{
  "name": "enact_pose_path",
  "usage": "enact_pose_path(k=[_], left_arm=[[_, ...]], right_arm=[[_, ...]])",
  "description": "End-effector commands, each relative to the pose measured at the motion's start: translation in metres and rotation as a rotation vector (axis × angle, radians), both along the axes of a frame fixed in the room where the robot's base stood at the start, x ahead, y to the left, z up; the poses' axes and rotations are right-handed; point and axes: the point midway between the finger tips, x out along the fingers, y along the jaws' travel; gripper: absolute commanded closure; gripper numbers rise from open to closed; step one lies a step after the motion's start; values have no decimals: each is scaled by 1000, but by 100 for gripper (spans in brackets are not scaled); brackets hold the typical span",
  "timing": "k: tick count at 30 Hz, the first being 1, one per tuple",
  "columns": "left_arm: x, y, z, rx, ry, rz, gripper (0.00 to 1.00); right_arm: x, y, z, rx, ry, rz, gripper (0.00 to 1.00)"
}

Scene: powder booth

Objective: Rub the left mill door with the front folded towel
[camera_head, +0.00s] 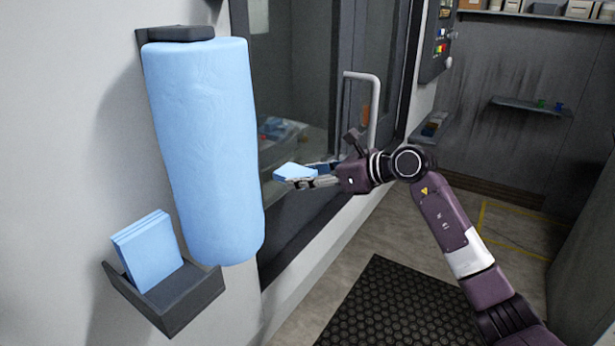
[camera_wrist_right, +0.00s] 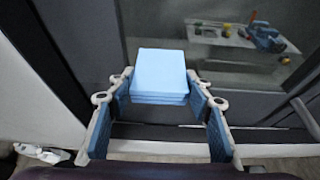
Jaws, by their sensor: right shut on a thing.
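A light blue folded towel (camera_head: 294,172) is held in my right gripper (camera_head: 312,180), which is shut on it. In the right wrist view the towel (camera_wrist_right: 160,72) sits between the fingertips (camera_wrist_right: 160,92) as a flat stack. It is in front of the dark-framed glass mill door (camera_head: 283,60), whose glass also shows in the right wrist view (camera_wrist_right: 240,75). I cannot tell whether the towel touches the door. More folded blue towels (camera_head: 148,248) stand in a dark wall holder (camera_head: 176,300) at the lower left. My left gripper is not in view.
A large blue towel roll (camera_head: 203,150) hangs on the wall at left, near the door. A pale door handle (camera_head: 375,110) rises behind my right wrist. A control panel (camera_head: 438,40) is beyond it. A black mat (camera_head: 400,308) lies on the floor.

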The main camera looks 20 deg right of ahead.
Motion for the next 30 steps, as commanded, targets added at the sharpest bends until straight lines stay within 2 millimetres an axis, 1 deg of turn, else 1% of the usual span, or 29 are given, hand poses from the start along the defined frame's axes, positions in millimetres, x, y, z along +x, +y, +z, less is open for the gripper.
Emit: enact_pose_path(k=[22, 26, 30], left_arm=[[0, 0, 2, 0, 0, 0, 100], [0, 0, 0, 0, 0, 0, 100], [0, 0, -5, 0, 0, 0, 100]], right_arm=[[11, 9, 0, 0, 0, 1, 73], [14, 6, 0, -1, -1, -1, 73], [21, -5, -1, -1, 0, -2, 73]])
